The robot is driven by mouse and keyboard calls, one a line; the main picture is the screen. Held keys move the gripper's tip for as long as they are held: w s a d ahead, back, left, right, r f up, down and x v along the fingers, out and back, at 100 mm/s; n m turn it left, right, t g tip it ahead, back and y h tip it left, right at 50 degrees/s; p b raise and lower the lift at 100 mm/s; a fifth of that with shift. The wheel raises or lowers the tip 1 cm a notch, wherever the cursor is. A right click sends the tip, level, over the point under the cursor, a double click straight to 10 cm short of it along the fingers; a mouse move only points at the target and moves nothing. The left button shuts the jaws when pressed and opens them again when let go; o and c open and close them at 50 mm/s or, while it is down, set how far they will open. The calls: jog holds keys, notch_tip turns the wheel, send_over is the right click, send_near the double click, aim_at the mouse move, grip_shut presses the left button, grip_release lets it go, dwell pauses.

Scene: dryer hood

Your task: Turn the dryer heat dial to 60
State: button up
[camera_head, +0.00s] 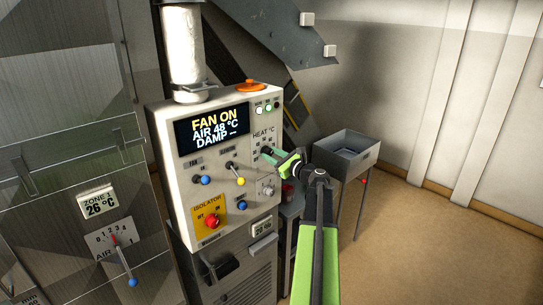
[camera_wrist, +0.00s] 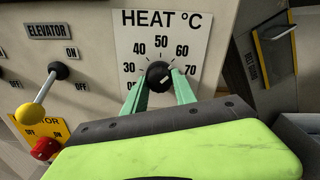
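The heat dial (camera_wrist: 158,75) is a round black knob with a white mark, on a white plate (camera_wrist: 128,42) headed HEAT °C with numbers in an arc from 30 to 70 readable. The mark is on the knob's lower right part; I cannot tell exactly which number it indicates. My gripper (camera_wrist: 159,82) has its two green fingers on either side of the knob, with the tips close to its edges; firm contact is not clear. In the head view my gripper (camera_head: 268,152) is at the heat plate (camera_head: 264,135) and largely hides the dial.
The control panel (camera_head: 180,150) has a display reading FAN ON, AIR 48 °C, DAMP. A yellow-knobbed elevator lever (camera_head: 240,181), a blue-knobbed fan lever (camera_head: 205,180) and a red isolator knob (camera_head: 211,222) lie left of my gripper. A metal bin (camera_head: 345,158) stands at the right.

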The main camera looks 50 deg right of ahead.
grip_shut()
jog(key=shift+n, duration=0.4)
jog(key=o, duration=0.8)
grip_release()
jog(key=s, duration=1.1)
jog(key=s+a, duration=0.1)
jog(key=s, duration=0.5)
jog(key=shift+s+a, duration=0.1)
jog(key=shift+s, duration=0.1)
